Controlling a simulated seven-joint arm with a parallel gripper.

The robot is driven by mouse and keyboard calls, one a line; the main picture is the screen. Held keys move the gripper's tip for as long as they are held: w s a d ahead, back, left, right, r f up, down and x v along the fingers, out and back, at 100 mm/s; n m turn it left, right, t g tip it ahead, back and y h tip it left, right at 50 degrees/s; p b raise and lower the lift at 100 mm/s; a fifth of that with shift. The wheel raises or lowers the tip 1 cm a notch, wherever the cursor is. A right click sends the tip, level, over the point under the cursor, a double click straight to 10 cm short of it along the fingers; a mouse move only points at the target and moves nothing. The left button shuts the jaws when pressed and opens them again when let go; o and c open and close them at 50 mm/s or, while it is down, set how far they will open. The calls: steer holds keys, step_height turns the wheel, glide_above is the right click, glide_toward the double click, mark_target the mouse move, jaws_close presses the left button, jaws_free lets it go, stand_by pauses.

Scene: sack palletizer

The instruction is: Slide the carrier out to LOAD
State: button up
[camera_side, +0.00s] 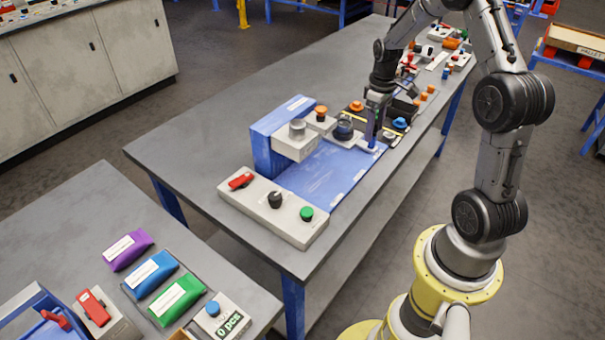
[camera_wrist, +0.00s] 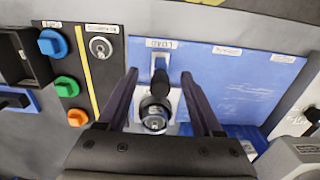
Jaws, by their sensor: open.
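The carrier appears to be the pale plate with a dark round knob (camera_side: 344,130) at the right end of the blue bed (camera_side: 318,172). In the wrist view the knob (camera_wrist: 154,113) shows between my two fingers, over a pale base. A LOAD label (camera_wrist: 162,43) lies just beyond it on the bed. My gripper (camera_side: 372,146) is open, pointing down beside the knob on its near right side in the side view; it also shows in the wrist view (camera_wrist: 162,108). I cannot tell whether a finger touches anything. The carrier's base is partly hidden.
A blue frame with a grey head (camera_side: 295,145) overhangs the bed's left part. A console (camera_side: 272,210) with a red lever, black knob and green button stands in front. Blue (camera_wrist: 53,43), green (camera_wrist: 66,86) and orange (camera_wrist: 77,117) buttons sit left in the wrist view.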

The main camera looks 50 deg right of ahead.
steer(key=shift+r, duration=2.25)
steer(key=shift+r, duration=0.1)
steer(key=shift+r, duration=1.65)
